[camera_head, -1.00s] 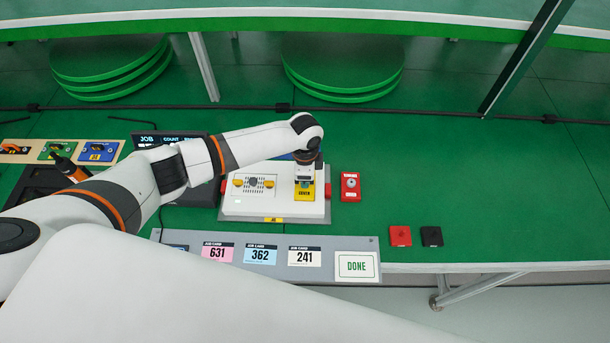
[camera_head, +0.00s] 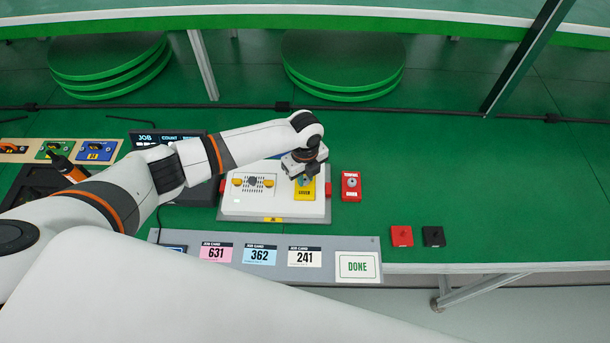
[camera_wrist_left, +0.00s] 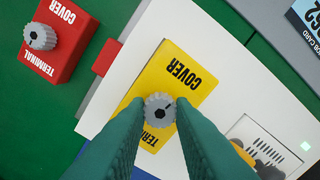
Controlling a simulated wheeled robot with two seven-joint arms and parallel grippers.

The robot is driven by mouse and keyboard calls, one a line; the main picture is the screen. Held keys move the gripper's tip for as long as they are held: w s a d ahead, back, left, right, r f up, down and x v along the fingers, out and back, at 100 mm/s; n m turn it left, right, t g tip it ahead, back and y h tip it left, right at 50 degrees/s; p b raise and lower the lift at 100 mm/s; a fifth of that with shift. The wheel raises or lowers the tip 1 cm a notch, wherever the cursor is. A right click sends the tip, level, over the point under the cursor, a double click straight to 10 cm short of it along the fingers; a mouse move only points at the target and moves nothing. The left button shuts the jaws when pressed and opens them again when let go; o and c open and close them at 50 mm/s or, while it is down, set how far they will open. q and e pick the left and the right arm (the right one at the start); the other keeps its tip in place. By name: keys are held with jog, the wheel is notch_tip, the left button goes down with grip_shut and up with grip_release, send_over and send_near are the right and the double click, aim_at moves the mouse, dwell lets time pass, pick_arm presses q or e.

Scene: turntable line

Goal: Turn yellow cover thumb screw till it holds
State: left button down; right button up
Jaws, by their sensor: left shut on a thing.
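The yellow cover (camera_head: 305,195) lies on the right part of the white housing (camera_head: 275,208). In the left wrist view the yellow cover (camera_wrist_left: 176,70) carries a grey knurled thumb screw (camera_wrist_left: 160,109) with a dark hex socket. My left gripper (camera_head: 304,178) points down over the cover. In the left wrist view its two green fingers (camera_wrist_left: 160,112) are shut on the thumb screw, one at each side. The screw's lower part is hidden. My right gripper is in neither view.
A red terminal cover (camera_head: 351,186) with its own thumb screw stands right of the housing. Job cards and a DONE plate (camera_head: 357,266) lie along the front. Red (camera_head: 402,236) and black (camera_head: 433,236) blocks sit at front right.

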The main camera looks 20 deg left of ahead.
pick_arm(q)
jog(key=m+b, duration=0.1)
jog(key=m, duration=0.3)
jog(key=shift+w+r+m, duration=0.1)
jog(key=shift+w+m, duration=0.05)
jog(key=shift+m, duration=0.25)
jog(key=m+b, duration=0.1)
jog(key=m, duration=0.2)
jog(key=shift+m, duration=0.3)
jog(key=m+b, duration=0.1)
jog(key=m, duration=0.3)
jog(key=shift+w, duration=0.1)
jog(key=shift+r+m+b, duration=0.15)
jog(key=shift+m+b, duration=0.3)
jog(key=shift+m, duration=1.15)
jog(key=c, duration=1.3)
grip_release()
jog(key=shift+c, duration=0.2)
jog(key=shift+o, duration=0.5)
jog(key=shift+s, duration=0.2)
